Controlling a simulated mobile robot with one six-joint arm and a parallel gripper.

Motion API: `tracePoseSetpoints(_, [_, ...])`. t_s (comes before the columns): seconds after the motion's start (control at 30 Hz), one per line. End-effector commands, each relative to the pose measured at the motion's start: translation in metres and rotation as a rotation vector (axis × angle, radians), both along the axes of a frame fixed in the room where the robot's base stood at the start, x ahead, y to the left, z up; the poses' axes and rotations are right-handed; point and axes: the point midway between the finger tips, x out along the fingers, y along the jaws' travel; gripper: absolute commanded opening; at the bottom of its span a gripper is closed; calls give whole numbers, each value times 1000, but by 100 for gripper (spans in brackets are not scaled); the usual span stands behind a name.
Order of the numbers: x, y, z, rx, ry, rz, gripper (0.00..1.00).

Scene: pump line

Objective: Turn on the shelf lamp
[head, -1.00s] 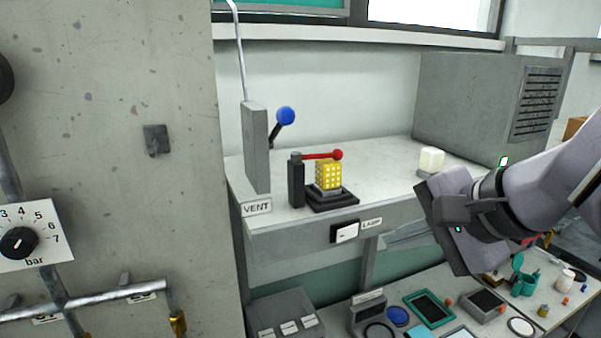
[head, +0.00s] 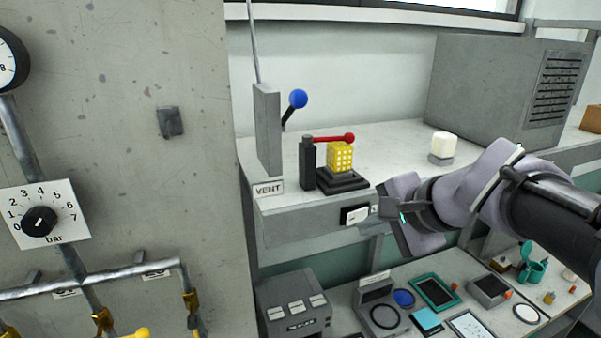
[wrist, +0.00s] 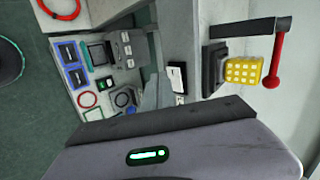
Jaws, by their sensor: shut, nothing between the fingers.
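The lamp switch (head: 355,215) is a white rocker in a black frame on the front face of the shelf. It also shows in the wrist view (wrist: 176,78), just beyond my fingers. A pale cream lamp (head: 444,145) on a grey base stands on the shelf to the right; I cannot tell from its look whether it is lit. My gripper (head: 364,228) is shut and empty, its tips close below and right of the switch in the head view. Contact cannot be made out. My gripper partly hides the LAMP label.
A yellow block (head: 340,157) sits in a black clamp with a red-knobbed lever (head: 335,138) above the switch. The vent lever (head: 298,99) with a blue knob stands left. A lower bench (head: 352,300) holds several small devices. A grey cabinet (head: 490,90) stands on the shelf.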

Motion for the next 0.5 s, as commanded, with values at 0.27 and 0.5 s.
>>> tracePoseSetpoints(0.27, [27, 14, 3, 1, -2, 1, 0])
tracePoseSetpoints(0.5, [28, 14, 3, 0, -2, 1, 0])
